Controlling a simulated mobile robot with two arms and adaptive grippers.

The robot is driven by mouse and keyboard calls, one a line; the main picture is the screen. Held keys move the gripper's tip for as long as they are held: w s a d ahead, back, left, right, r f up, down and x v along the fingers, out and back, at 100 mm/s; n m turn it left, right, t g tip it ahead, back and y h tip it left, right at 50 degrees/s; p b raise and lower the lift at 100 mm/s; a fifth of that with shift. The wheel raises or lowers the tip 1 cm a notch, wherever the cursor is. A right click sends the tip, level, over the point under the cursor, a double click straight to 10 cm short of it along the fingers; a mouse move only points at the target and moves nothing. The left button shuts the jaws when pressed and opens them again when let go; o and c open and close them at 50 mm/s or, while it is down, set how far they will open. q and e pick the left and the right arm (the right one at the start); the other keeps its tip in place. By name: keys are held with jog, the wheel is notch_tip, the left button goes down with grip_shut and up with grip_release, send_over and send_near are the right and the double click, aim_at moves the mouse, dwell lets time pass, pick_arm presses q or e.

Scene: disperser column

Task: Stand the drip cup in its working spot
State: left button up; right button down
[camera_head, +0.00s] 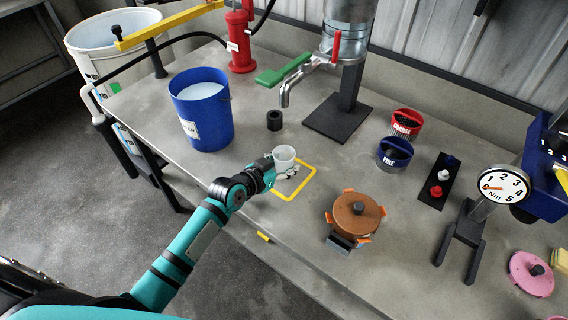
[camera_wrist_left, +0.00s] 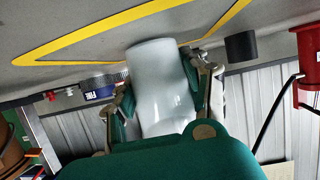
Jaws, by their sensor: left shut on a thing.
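A white translucent drip cup (camera_head: 284,158) is held between the fingers of my left gripper (camera_head: 284,170), which is shut on it. In the left wrist view the cup (camera_wrist_left: 160,92) fills the middle between the two fingers. In the head view the cup looks upright and overlaps the far left part of a yellow outlined square (camera_head: 312,182) on the bench. I cannot tell whether its base touches the bench. A steel column with a tap (camera_head: 288,90) stands behind, its spout above and beyond the cup. My right gripper is not in view.
A blue bucket (camera_head: 203,115) is to the left. The bench front edge is near my arm.

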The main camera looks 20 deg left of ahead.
pick_arm(q)
jog(key=shift+f, duration=0.2)
jog(key=o, duration=1)
jog(key=shift+c, duration=0.2)
jog(key=shift+r, duration=0.1)
jog(key=shift+r, duration=0.1)
jog(key=v, duration=1.1)
jog(key=shift+s+a+r, duration=0.1)
jog(key=shift+s+r, duration=0.15)
jog(key=shift+s, duration=0.2)
